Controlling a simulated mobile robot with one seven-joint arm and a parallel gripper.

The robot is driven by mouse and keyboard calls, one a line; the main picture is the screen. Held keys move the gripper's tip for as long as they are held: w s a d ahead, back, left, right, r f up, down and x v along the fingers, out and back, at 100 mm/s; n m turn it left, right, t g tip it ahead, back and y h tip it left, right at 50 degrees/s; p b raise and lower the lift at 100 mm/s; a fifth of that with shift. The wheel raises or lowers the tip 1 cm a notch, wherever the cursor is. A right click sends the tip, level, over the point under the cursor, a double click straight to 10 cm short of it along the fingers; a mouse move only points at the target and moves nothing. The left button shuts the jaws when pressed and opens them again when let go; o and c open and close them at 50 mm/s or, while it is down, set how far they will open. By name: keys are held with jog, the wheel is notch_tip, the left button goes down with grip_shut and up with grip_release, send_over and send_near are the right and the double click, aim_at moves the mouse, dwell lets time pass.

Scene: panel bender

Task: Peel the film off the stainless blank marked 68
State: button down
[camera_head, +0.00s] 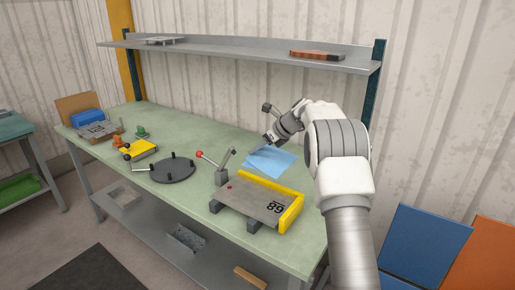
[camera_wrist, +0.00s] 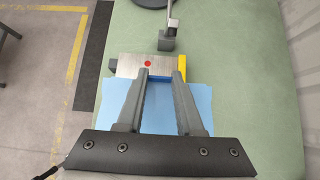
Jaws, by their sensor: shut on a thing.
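The stainless blank marked 68 (camera_head: 250,199) lies flat on dark supports against a yellow stop at the bench's front right. Its number reads upside down in the head view, and its top shows bare grey metal with a red dot near the left corner. It also shows in the wrist view (camera_wrist: 130,66), partly behind the fingers. My gripper (camera_head: 268,149) is beyond the blank, shut on the blue film (camera_head: 270,161). The film is a flat sheet, apart from the blank in the head view. In the wrist view, the film (camera_wrist: 203,105) spreads around and below my fingers (camera_wrist: 160,73).
A lever clamp with a red knob (camera_head: 221,178) stands at the blank's back left corner. A dark round plate with pegs (camera_head: 173,170) and a yellow tool (camera_head: 139,149) are farther left. A shelf (camera_head: 240,53) runs above the green bench (camera_head: 200,136).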

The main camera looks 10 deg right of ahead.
notch_tip(320, 180, up, 8)
jog(key=p, duration=0.8)
dwell(0.3)
